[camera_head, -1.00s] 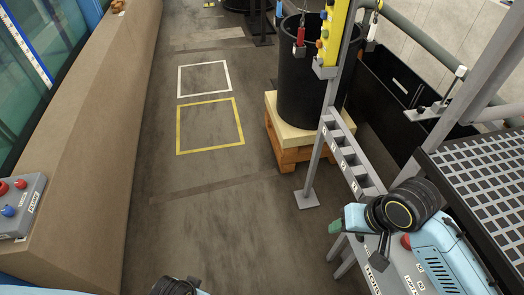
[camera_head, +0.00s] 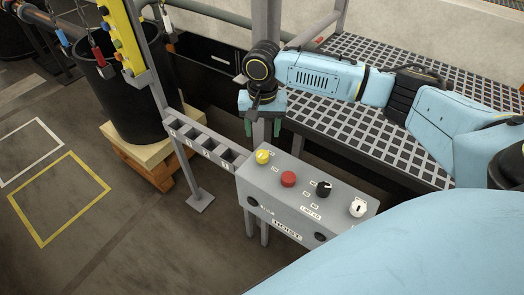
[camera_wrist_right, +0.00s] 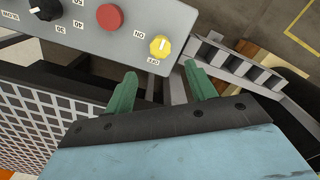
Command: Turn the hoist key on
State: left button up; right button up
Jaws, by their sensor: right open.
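The hoist panel (camera_head: 290,204) is a grey box marked HOIST. Its yellow knob (camera_head: 263,156) is at the far left end of the top face. In the right wrist view the yellow knob (camera_wrist_right: 160,45) sits between ON and OFF labels; I cannot tell for sure which its mark points to. My right gripper (camera_head: 262,128) points down, open and empty, just behind the yellow knob in the head view. In the right wrist view the green fingers of my right gripper (camera_wrist_right: 160,72) are spread either side of the knob's line, apart from it. My left gripper is out of view.
Beside the yellow knob are a red button (camera_head: 288,179), a black knob (camera_head: 324,188) and a white knob (camera_head: 357,208). A slotted grey rack (camera_head: 208,146) adjoins the panel's left. A grated platform (camera_head: 345,115) lies behind. A black barrel (camera_head: 128,100) stands at left.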

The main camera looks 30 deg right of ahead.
aim_at(262, 153)
notch_tip(262, 153, down, 10)
jog(key=shift+r+b, duration=0.25)
jog(key=shift+b, duration=0.25)
jog(key=shift+c, duration=0.5)
